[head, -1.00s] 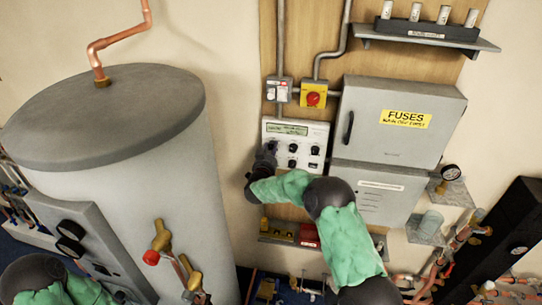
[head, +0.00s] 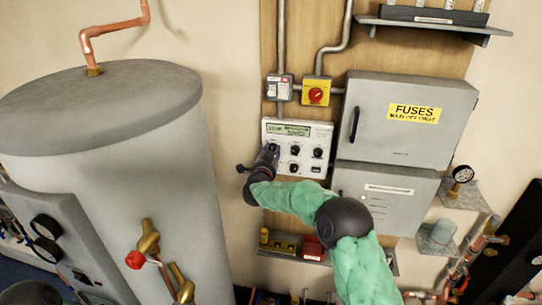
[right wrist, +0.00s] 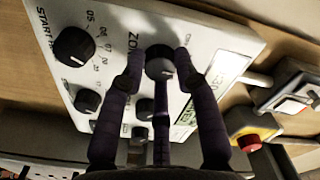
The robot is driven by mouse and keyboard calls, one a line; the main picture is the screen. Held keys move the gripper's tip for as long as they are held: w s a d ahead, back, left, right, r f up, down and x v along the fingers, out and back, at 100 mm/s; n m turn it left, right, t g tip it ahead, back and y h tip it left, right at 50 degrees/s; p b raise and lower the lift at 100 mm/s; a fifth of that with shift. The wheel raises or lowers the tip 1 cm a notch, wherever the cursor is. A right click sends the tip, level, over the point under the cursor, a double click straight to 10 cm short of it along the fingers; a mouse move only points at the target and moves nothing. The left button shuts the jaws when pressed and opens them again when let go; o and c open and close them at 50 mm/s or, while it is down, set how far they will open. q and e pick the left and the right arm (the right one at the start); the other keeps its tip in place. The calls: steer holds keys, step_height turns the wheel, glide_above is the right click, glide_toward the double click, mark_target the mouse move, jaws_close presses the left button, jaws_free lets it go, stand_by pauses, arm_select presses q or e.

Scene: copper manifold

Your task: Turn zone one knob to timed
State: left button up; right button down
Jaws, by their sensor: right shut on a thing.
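A white control panel (head: 318,132) with a small green display (head: 289,129) and several black knobs is fixed to the wooden board. My right gripper (head: 271,148) is at the panel's left side, below the display. In the right wrist view, its fingers (right wrist: 160,65) are shut on a black knob (right wrist: 159,60) next to lettering that begins "ZON". The gripper hides this knob in the head view. The knob's pointer setting cannot be read. My left gripper is out of view.
A grey fuse box (head: 398,150) stands close to the panel's right. A red and yellow switch (head: 316,91) and a grey switch (head: 279,88) are above it. A large grey tank (head: 105,150) is at left. A shelf (head: 300,247) with small boxes is below.

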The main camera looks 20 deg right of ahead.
steer(key=shift+d+r, duration=0.25)
steer(key=shift+r, duration=0.35)
steer(key=c, duration=0.9)
jaws_free()
steer(key=shift+f, duration=0.35)
steer(key=shift+s+a, duration=0.1)
steer(key=shift+a, duration=0.05)
steer(key=v, duration=1.1)
steer(key=shift+s+a, duration=0.2)
steer(key=shift+s, duration=0.2)
steer(key=shift+f, duration=0.15)
